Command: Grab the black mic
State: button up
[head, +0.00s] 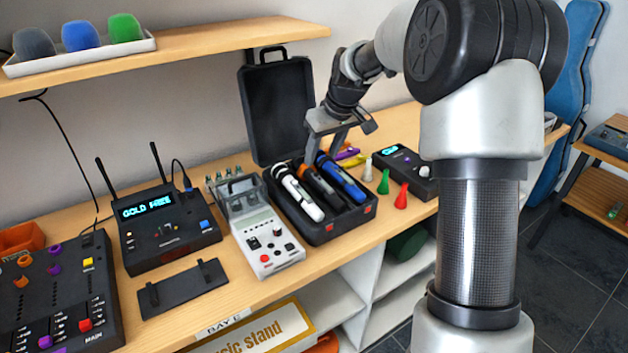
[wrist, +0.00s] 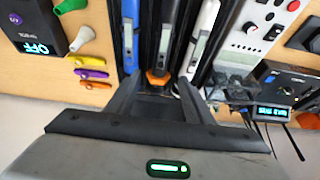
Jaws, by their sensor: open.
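The black mic (head: 322,188), with an orange ring near its head, lies in the open black case (head: 318,237) between a white mic (head: 298,193) and a blue mic (head: 342,178). My gripper (head: 323,152) hangs over the back part of the case, near the mic heads. In the wrist view my gripper (wrist: 158,90) is open and empty, its fingers on either side of the orange-ringed end of the black mic (wrist: 160,40). The blue mic (wrist: 130,38) and white mic (wrist: 203,40) flank it. I cannot tell the exact height of the fingertips above it.
The case's raised lid (head: 277,108) stands behind the mics. A shelf (head: 200,48) hangs above left.

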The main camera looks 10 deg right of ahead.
aim_at(315, 173)
jog(key=x, duration=0.8)
jog(key=shift+f, duration=0.1)
grip_shut()
